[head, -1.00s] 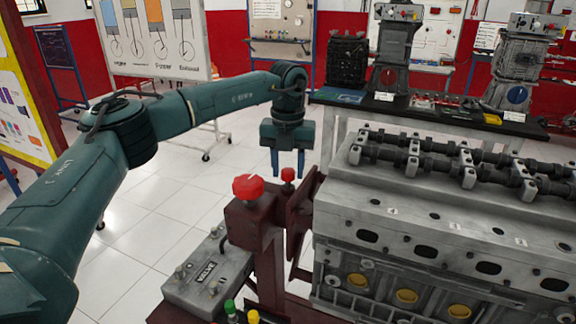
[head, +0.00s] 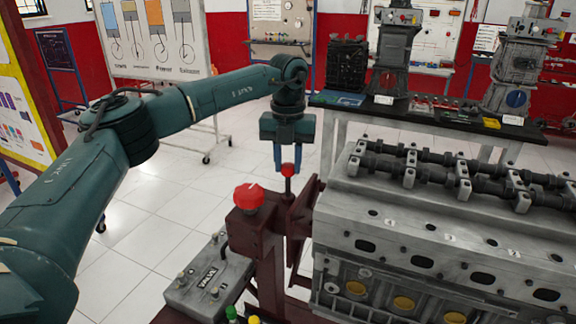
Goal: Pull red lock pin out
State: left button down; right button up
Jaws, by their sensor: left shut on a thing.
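The red lock pin (head: 288,170) has a small round red head on a thin dark shaft. It stands upright above the maroon stand bracket (head: 268,222), beside the engine block. A length of shaft shows below the head, and I cannot tell whether its lower end is still in the bracket. My left gripper (head: 287,168) points straight down from above and is shut on the pin, its fingers on either side of the head. My right gripper is not in view.
A larger red knob (head: 248,196) sits on the stand just left of the pin. The grey engine block (head: 400,225) with camshafts fills the right. A grey control box (head: 208,275) is below left. A black workbench (head: 420,114) stands behind. Open tiled floor lies at left.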

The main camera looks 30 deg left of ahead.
aim_at(288, 164)
pick_arm(q)
jog(key=shift+w+r, duration=0.1)
jog(key=shift+r, duration=0.3)
jog(key=c, duration=1.5)
grip_release()
jog(key=shift+c, duration=0.2)
jog(key=o, duration=0.4)
jog(key=shift+o, duration=0.2)
jog(key=shift+f, duration=0.1)
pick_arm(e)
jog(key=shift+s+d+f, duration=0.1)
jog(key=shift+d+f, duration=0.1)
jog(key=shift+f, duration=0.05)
pick_arm(q)
notch_tip(288, 164, up, 13)
jog(key=b, duration=0.1)
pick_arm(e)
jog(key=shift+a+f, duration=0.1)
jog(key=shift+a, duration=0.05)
